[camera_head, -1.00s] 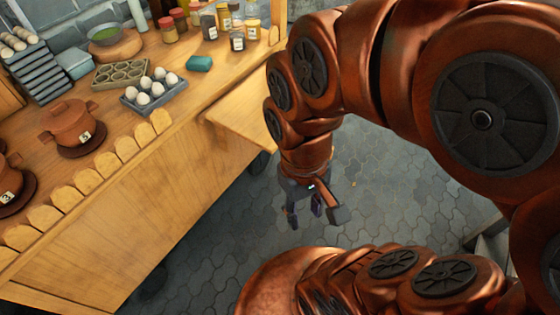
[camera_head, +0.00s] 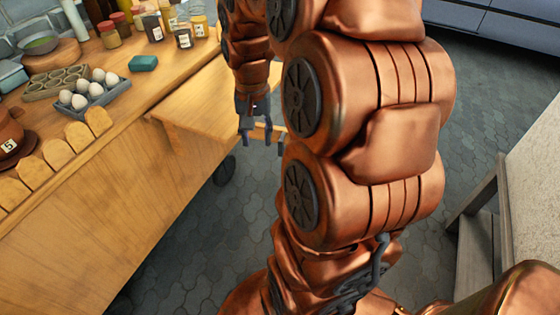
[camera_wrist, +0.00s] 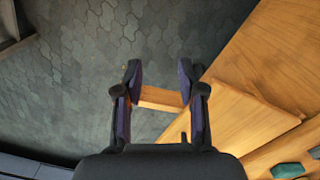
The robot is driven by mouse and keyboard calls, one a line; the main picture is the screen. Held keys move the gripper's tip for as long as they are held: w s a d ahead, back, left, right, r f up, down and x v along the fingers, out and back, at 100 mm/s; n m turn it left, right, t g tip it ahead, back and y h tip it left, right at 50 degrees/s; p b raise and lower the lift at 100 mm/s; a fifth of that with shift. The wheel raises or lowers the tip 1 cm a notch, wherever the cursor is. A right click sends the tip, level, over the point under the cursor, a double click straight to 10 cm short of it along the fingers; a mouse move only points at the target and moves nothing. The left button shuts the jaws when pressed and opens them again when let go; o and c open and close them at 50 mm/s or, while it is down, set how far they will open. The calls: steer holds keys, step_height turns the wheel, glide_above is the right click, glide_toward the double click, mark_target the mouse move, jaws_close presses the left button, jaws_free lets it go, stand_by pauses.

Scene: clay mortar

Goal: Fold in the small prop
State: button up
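A small light wooden piece, which looks like the prop (camera_wrist: 162,98), shows between my gripper's fingers in the wrist view. In the head view the prop (camera_head: 267,131) shows at the outer end of the side leaf (camera_head: 205,95), which juts level from the end of the wooden counter. My gripper (camera_head: 262,140) points down beside the leaf's outer edge. In the wrist view my gripper (camera_wrist: 161,74) is open, its dark fingers spread on either side of the prop. I cannot tell whether they touch it. The prop's joint under the leaf is hidden.
The counter (camera_head: 110,185) holds a grey egg tray (camera_head: 92,104), a green block (camera_head: 143,63), several spice jars and a clay pot (camera_head: 8,135). A wooden stand with a pale top (camera_head: 478,235) is at the right. The paved floor between is clear.

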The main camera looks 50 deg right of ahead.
mark_target(280, 156)
steer(key=d+f+m+b, duration=0.1)
steer(key=d, duration=0.2)
steer(key=d+f+m+b, duration=0.1)
steer(key=d+f, duration=0.1)
steer(key=d, duration=0.1)
steer(key=w+d+f+m, duration=0.1)
steer(key=d+f, duration=0.1)
steer(key=d, duration=0.1)
steer(key=shift+w+d+f+b, duration=0.1)
steer(key=shift+d+f+b, duration=0.05)
steer(key=shift+d+b, duration=0.25)
steer(key=shift+a+f, duration=0.1)
steer(key=shift+f, duration=3.7)
steer(key=shift+c, duration=0.2)
jaws_close()
